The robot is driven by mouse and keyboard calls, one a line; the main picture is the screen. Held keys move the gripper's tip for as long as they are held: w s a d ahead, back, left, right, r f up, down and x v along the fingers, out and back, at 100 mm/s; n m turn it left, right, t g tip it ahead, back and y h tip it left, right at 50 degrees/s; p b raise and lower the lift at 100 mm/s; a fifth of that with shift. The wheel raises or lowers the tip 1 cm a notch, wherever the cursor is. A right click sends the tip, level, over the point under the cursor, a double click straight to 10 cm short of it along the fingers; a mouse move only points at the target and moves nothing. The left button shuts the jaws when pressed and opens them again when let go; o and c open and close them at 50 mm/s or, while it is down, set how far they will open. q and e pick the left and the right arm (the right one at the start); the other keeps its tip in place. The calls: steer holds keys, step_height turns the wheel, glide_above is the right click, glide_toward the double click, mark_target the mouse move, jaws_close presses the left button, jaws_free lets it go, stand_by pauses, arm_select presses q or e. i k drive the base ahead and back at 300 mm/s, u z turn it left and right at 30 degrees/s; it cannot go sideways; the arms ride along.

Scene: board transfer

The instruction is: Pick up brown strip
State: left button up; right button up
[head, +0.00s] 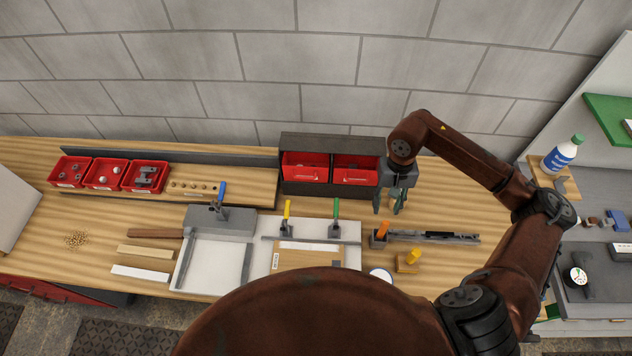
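A dark brown strip (155,232) lies flat on the wooden bench at the left, its right end close to a grey and white tray fixture (213,262). Below it lie a tan strip (145,251) and a white strip (140,273), roughly parallel to it. My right gripper (390,206) points down over the right part of the bench, in front of the red bins and far to the right of the brown strip. Its fingers look apart, with nothing visible between them. My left gripper is not in view.
Three small red bins (105,173) stand at the back left. A dark rack with two red bins (305,167) stands at the back middle. A clamped board fixture (335,256) is at the centre. An orange-handled tool (383,230) stands near my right gripper.

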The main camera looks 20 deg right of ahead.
mark_target(137, 233)
steer(key=u, duration=1.25)
steer(key=k, duration=0.25)
